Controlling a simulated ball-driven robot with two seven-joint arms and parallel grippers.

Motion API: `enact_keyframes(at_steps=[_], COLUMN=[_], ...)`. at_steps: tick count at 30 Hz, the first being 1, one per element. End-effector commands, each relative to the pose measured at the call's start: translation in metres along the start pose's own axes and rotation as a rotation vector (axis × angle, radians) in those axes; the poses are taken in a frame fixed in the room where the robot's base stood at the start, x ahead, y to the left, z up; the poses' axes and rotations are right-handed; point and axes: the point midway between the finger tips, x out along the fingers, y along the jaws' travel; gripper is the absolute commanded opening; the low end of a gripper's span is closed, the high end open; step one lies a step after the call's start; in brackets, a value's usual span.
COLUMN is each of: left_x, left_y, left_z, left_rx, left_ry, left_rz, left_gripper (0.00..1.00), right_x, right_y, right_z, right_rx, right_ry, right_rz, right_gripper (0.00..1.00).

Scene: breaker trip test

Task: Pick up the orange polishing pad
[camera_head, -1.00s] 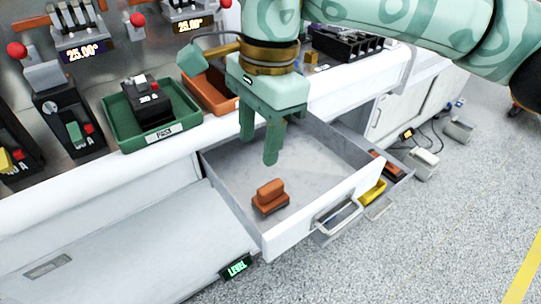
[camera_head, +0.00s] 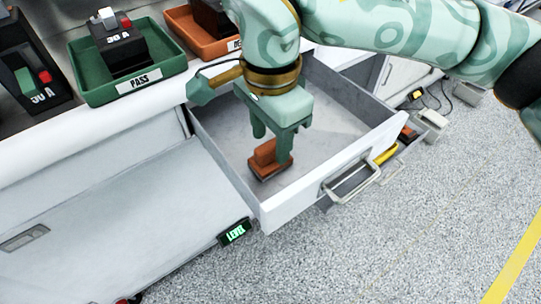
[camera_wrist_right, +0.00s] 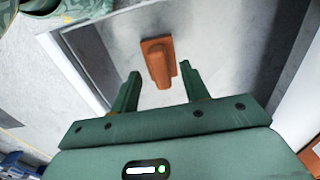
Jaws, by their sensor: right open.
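The orange polishing pad (camera_head: 265,162) lies on the floor of the open drawer (camera_head: 225,131), near the drawer's front left corner. It is a block with a raised grip on a wider base. My right gripper (camera_head: 270,150) is down inside the drawer, at the pad, and one finger hides part of it. In the right wrist view the pad (camera_wrist_right: 158,62) shows just beyond the gap between the open fingertips (camera_wrist_right: 158,70). I cannot tell whether a finger touches it. My left gripper is out of view.
The drawer's front wall and handle (camera_head: 352,182) stand close to the right gripper. A green PASS tray (camera_head: 168,72) holding a breaker and an orange tray (camera_head: 187,32) sit on the bench.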

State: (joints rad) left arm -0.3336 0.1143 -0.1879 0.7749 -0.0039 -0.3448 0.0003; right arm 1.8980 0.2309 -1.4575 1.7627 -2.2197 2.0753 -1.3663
Motion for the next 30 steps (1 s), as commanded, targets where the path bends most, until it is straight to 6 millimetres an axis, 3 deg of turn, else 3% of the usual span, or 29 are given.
enact_keyframes(at_steps=[1, 6, 12, 15, 16, 25, 30], left_x=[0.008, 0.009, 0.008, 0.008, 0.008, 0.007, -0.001], left_y=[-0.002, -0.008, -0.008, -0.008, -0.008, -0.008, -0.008], left_z=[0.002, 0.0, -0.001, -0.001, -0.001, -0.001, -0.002], left_rx=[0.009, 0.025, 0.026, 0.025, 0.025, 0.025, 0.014], left_ry=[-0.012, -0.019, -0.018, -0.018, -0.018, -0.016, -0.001], left_rz=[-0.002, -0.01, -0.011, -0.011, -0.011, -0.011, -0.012], left_gripper=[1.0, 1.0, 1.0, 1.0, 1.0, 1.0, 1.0], right_x=[0.017, 0.029, 0.027, 0.027, 0.027, 0.025, 0.007], right_y=[-0.001, 0.0, 0.0, 0.0, 0.0, 0.0, 0.001], right_z=[-0.001, 0.0, 0.0, 0.0, 0.0, 0.0, 0.0], right_rx=[0.0, 0.0, 0.001, 0.001, 0.001, 0.001, 0.002], right_ry=[-0.006, -0.002, 0.0, 0.0, 0.0, 0.0, 0.003], right_rz=[0.008, 0.003, 0.0, 0.001, 0.001, 0.0, -0.004], right_gripper=[0.45, 0.45, 0.45, 0.2, 0.18, 0.18, 0.18])
